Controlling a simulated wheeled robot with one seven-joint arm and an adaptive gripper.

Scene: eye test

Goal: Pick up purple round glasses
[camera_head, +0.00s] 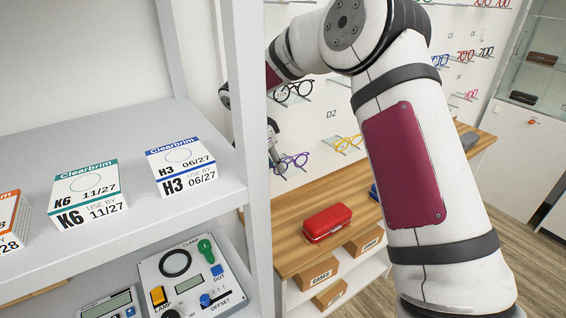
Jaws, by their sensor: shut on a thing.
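The purple round glasses (293,161) are at the wall display, left of my arm and above the wooden counter. My gripper (277,166) is at the left side of the glasses, shut on them. The shelf post hides part of my wrist. The view is too small to tell which part of the frame the fingers hold, or whether the glasses still touch their wall holder.
Black glasses (294,91) hang above, and yellow glasses (347,143) hang to the right. A red case (327,222) lies on the wooden counter (290,252) below. A white shelf post (250,130) stands close on the left, beside boxes and an instrument panel (190,278).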

